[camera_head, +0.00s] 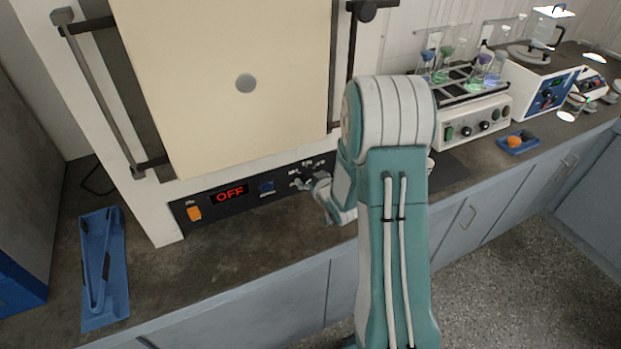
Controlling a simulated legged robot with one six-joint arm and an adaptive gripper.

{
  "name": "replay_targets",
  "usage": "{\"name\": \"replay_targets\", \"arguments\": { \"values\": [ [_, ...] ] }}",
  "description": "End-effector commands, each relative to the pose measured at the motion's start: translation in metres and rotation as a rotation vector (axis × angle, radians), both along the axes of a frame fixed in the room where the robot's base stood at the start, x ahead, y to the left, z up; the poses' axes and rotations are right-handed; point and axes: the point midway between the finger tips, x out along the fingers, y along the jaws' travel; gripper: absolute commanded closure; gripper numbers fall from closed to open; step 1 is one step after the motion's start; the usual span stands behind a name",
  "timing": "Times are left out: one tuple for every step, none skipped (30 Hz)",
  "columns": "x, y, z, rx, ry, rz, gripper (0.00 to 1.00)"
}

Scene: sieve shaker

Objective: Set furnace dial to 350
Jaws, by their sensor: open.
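The furnace (160,215) is a large white box with a cream door, standing on the dark counter. Its black control panel (250,203) runs along the lower front. A display (229,195) there shows OFF in red. An orange switch (194,213) is at the panel's left, and a small blue part (266,187) is right of the display.
A blue tray (88,318) with a tool lies on the counter at left. At right are a white shaker (448,140) holding flasks, another white instrument (540,105) and a small blue tray (530,146). The furnace door handle (100,95) sticks out. The counter front is clear.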

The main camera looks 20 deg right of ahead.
Motion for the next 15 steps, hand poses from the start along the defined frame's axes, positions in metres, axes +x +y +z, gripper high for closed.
{"name": "replay_targets", "arguments": {
  "values": [
    [0.0012, 0.0001, -0.0006, 0.000, 0.000, 0.000, 0.13],
    [0.0013, 0.0001, -0.0008, 0.000, 0.000, 0.000, 0.13],
    [0.0014, 0.0000, -0.0007, 0.000, 0.000, 0.000, 0.13],
    [0.0014, 0.0000, -0.0008, 0.001, 0.000, 0.000, 0.13],
    [0.0013, 0.0000, -0.0007, 0.001, 0.000, 0.000, 0.13],
    [0.0013, 0.0000, -0.0006, 0.001, 0.000, 0.000, 0.13],
    [0.0013, -0.0001, -0.0006, 0.001, 0.000, 0.000, 0.13],
    [0.0013, -0.0001, -0.0006, 0.001, 0.000, 0.000, 0.17],
    [0.0012, -0.0001, -0.0006, 0.000, 0.000, 0.000, 0.35],
    [0.0012, -0.0001, -0.0006, 0.000, 0.000, 0.000, 0.48],
    [0.0012, -0.0001, -0.0006, 0.000, 0.000, 0.000, 0.62],
    [0.0012, -0.0001, -0.0006, 0.000, 0.000, 0.000, 0.80],
    [0.0013, -0.0001, -0.0005, 0.000, 0.000, 0.000, 0.93],
    [0.0014, -0.0001, -0.0007, 0.000, 0.000, 0.000, 0.94],
    [0.0015, -0.0001, -0.0008, 0.000, 0.000, 0.000, 0.94]
  ]
}}
